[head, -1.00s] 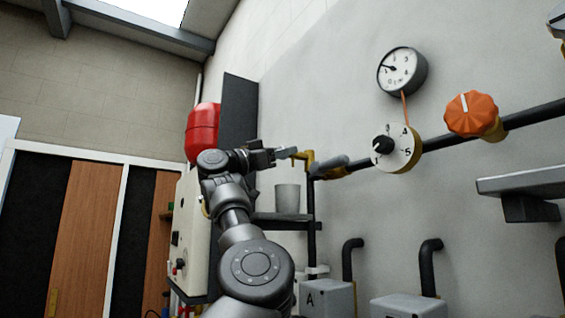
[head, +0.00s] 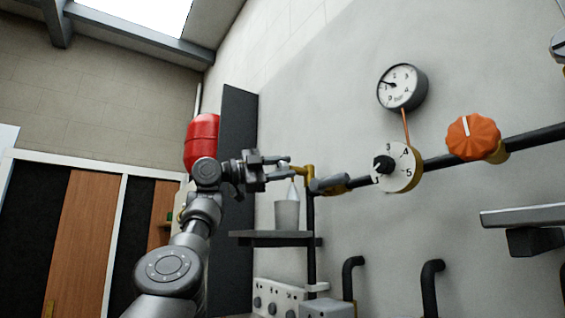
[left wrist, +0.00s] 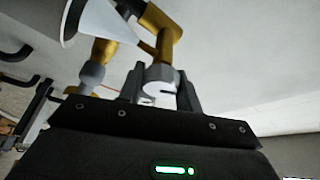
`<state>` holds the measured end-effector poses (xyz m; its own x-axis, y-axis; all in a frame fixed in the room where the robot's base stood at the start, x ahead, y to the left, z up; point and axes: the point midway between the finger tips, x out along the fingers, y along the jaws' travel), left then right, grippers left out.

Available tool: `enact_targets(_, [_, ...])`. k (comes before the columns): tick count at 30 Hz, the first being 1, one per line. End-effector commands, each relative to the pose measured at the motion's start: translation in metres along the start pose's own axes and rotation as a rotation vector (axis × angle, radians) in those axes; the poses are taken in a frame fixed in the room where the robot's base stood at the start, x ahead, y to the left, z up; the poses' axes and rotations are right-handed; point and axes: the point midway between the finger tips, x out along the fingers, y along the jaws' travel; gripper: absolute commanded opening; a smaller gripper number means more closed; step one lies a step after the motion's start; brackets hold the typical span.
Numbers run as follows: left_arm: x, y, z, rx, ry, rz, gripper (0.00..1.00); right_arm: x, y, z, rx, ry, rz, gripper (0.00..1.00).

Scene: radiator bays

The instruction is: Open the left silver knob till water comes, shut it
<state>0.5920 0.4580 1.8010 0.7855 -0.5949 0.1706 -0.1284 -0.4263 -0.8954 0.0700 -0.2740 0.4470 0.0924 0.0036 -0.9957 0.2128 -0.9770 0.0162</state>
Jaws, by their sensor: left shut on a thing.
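My left gripper (head: 279,169) is shut on the left silver knob, a pale round knob (left wrist: 160,80) on the end of the brass valve, with one finger on each side in the left wrist view (left wrist: 160,92). A brass tap (head: 307,172) sits at the top of a dark pipe. A pale cone of water (head: 294,190) comes from its spout and widens down into a grey cup (head: 287,215). The water (left wrist: 107,22) also shows in the left wrist view. My right gripper is not in view.
The cup stands on a dark shelf (head: 270,239). To the right are a grey handle (head: 328,185), a numbered dial (head: 404,168), a gauge (head: 402,87) and an orange knob (head: 472,137). A red tank (head: 202,140) is behind my left arm. A grey ledge (head: 520,215) juts out at right.

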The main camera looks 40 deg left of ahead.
Motion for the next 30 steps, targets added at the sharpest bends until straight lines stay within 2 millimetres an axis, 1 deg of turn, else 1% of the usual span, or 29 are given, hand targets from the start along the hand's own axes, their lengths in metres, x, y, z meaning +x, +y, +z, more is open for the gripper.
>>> enact_targets(1, [0.0,-0.0022,-0.0007,0.015,0.0,0.007,0.12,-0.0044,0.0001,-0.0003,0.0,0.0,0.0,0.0])
enact_targets(6, [-0.0003,-0.001,-0.0002,0.059,-0.001,0.024,0.12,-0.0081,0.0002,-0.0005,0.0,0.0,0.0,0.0])
enact_targets(22, [0.0002,0.0007,0.0003,0.078,-0.001,0.033,0.12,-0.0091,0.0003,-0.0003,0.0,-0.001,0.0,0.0])
enact_targets(23, [0.0002,0.0007,0.0003,0.078,-0.001,0.033,0.37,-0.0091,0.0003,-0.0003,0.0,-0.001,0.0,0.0])
enact_targets(27, [0.0003,0.0007,0.0003,0.078,0.0,0.033,0.55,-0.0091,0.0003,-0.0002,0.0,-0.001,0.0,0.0])
enact_targets(30, [0.0004,0.0006,0.0002,0.078,0.0,0.033,0.56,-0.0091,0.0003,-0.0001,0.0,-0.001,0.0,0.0])
